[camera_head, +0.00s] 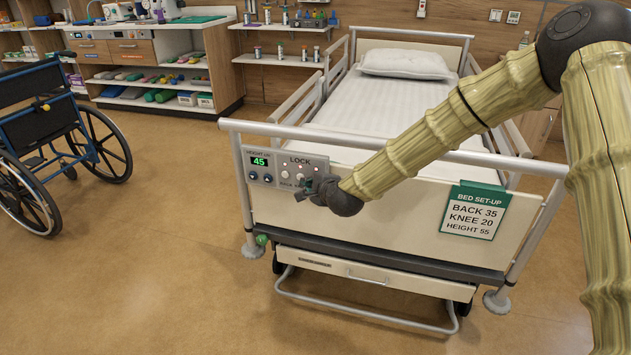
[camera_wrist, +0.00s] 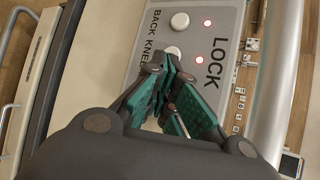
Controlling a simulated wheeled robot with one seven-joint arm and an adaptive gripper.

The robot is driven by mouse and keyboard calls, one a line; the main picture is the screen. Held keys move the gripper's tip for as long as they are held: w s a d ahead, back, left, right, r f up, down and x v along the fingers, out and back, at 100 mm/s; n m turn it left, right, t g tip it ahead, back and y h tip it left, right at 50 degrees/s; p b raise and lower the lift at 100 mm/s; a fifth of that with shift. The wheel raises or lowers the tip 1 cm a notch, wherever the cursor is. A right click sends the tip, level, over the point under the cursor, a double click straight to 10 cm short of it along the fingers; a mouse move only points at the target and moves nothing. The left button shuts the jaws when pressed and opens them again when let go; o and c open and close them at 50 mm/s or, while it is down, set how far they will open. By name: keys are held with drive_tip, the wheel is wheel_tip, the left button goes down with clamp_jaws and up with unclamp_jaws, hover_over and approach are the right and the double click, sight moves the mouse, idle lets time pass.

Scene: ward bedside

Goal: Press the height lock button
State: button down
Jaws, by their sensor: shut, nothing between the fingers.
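The grey control panel (camera_head: 262,176) is on the left of the bed's footboard. Its green display (camera_head: 259,161) reads 45 under a label that looks like HEIGHT, with dark blue knobs below. Under the word LOCK, the wrist view shows two white buttons, one by BACK (camera_wrist: 180,20) and one by KNEE (camera_wrist: 173,52), each with a lit red light. My gripper (camera_head: 308,190) is at the panel's right part; its teal-padded fingers (camera_wrist: 168,82) are shut and empty, just beyond the KNEE button. They hide whatever lies there, and I see no height lock button. Contact cannot be told.
A green-topped sign (camera_head: 474,211) on the footboard reads BACK 35, KNEE 20, HEIGHT 55. The bed's top rail (camera_head: 400,147) runs above the panel, under my arm. A wheelchair (camera_head: 45,125) stands at left. The floor between it and the bed is clear.

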drive_tip(key=shift+s+a, duration=0.25)
drive_tip(key=shift+s, duration=0.5)
drive_tip(key=shift+s, duration=0.15)
drive_tip(key=shift+s+a+p, duration=0.15)
drive_tip(key=shift+s+a, duration=0.1)
drive_tip(key=shift+s, duration=0.5)
drive_tip(key=shift+s+a+p, duration=0.1)
drive_tip(key=shift+s+a, duration=0.2)
drive_tip(key=shift+s, duration=0.45)
drive_tip(key=shift+s+a+p, duration=0.15)
drive_tip(key=shift+s+a, duration=0.1)
drive_tip(key=shift+s, duration=0.5)
drive_tip(key=shift+s, duration=0.1)
drive_tip(key=s+a+r+p, duration=0.1)
drive_tip(key=s+a+r, duration=0.1)
drive_tip(key=s, duration=0.5)
drive_tip(key=shift+s+a+p, duration=0.2)
drive_tip(key=shift+p, duration=0.15)
